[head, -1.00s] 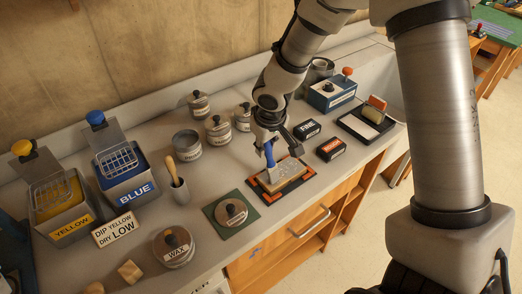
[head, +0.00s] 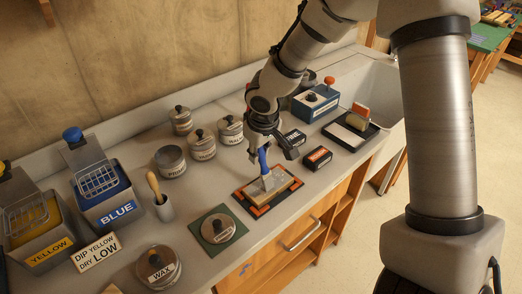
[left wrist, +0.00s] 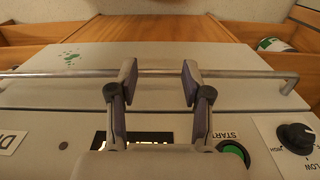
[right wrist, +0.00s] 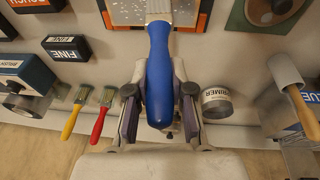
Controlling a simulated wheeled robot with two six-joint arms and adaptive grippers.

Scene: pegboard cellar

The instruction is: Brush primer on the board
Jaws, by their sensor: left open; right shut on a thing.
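My right gripper (head: 271,144) is shut on the blue handle (right wrist: 158,85) of a flat tool with a pale, widening head. The tool stands tilted, its head at the board (head: 284,191); I cannot tell how firmly it touches. The board lies in a dark holder with orange corners. In the right wrist view the board (right wrist: 125,13) looks pale and speckled. The open-looking primer can (head: 171,164) stands behind and left of the board; it also shows in the right wrist view (right wrist: 216,103). My left gripper (left wrist: 160,82) is open and empty before a panel with a green button.
Blue (head: 104,196) and yellow (head: 38,237) dip tanks stand farther left. Dark labelled blocks (head: 317,158) lie behind the board, near a black tray (head: 363,143).

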